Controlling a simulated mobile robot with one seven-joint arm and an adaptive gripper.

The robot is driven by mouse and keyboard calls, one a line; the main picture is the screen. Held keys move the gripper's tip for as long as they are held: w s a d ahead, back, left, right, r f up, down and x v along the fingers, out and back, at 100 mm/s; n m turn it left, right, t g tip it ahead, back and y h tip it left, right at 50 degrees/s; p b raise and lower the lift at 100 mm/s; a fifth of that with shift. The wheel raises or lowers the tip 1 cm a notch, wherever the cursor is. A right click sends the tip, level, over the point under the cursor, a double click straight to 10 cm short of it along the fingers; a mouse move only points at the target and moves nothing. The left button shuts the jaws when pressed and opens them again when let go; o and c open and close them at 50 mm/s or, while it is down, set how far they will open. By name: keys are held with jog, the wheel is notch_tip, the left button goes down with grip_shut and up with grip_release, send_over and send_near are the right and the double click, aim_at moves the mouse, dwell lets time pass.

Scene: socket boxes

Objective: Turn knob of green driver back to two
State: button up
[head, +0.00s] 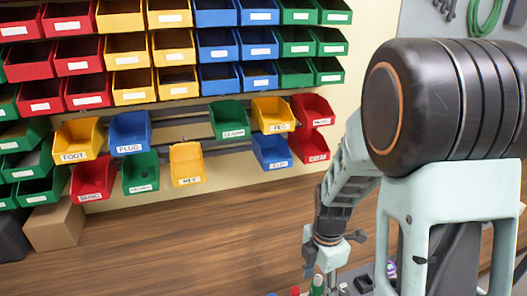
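My gripper (320,268) hangs pointing down over the wooden bench at the lower middle of the head view. Just below it, at the bottom edge, a small green upright thing (317,287) shows, which may be the green driver. It is cut off by the picture edge, and no knob or number on it can be made out. I cannot tell whether the gripper touches it or whether the fingers are open or shut.
The wooden bench (200,240) is clear on the left and middle. A cardboard box (55,228) stands at its left end. Labelled coloured bins hang on the wall behind, including a yellow bin (186,163). A small red thing (295,291) is beside the green one.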

jog(key=shift+f+b, duration=0.45)
jog(key=shift+f, duration=0.5)
jog(key=shift+r, duration=0.1)
jog(key=c, duration=1.2)
